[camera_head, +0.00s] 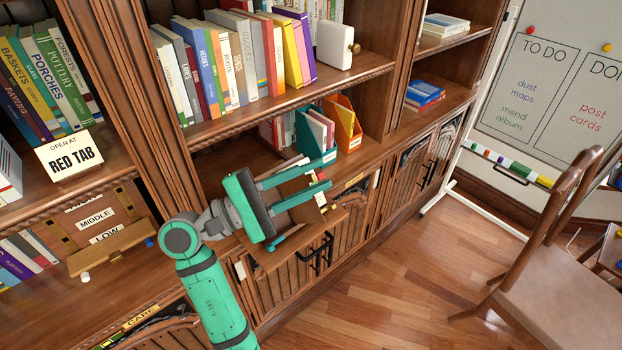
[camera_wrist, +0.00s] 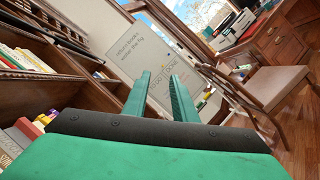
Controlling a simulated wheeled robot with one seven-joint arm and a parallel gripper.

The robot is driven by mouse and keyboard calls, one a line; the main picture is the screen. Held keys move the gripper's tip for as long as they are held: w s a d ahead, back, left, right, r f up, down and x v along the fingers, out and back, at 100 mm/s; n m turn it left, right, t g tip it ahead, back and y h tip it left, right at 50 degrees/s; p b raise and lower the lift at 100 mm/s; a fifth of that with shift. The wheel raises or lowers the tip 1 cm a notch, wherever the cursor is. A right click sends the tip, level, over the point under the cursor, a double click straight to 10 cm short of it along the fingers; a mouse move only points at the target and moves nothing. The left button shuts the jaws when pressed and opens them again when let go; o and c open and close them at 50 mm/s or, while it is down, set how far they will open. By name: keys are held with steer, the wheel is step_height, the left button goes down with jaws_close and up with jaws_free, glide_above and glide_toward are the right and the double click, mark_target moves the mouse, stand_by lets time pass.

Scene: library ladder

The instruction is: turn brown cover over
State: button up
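My gripper (camera_head: 324,170) is open, its two green fingers apart and pointing right in the head view, in front of the lower bookcase. In the wrist view the gripper (camera_wrist: 160,76) also shows spread fingers with nothing held between them. A brown panel with MIDDLE and LOW labels stands on the left shelf, with a brown slab (camera_head: 112,247) sloping out in front of it. I cannot tell whether that slab is the brown cover. An open brown drawer or box (camera_head: 290,250) lies behind and below the gripper, partly hidden by it.
Teal (camera_head: 316,132) and orange (camera_head: 344,122) file holders stand on the ledge beyond the fingers. A whiteboard (camera_head: 560,80) and a chair (camera_head: 555,250) are at right. The wooden floor (camera_head: 410,280) between is clear.

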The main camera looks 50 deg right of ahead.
steer(key=shift+s+a+r, duration=0.2)
steer(key=shift+s+a, duration=0.05)
steer(key=shift+s, duration=0.1)
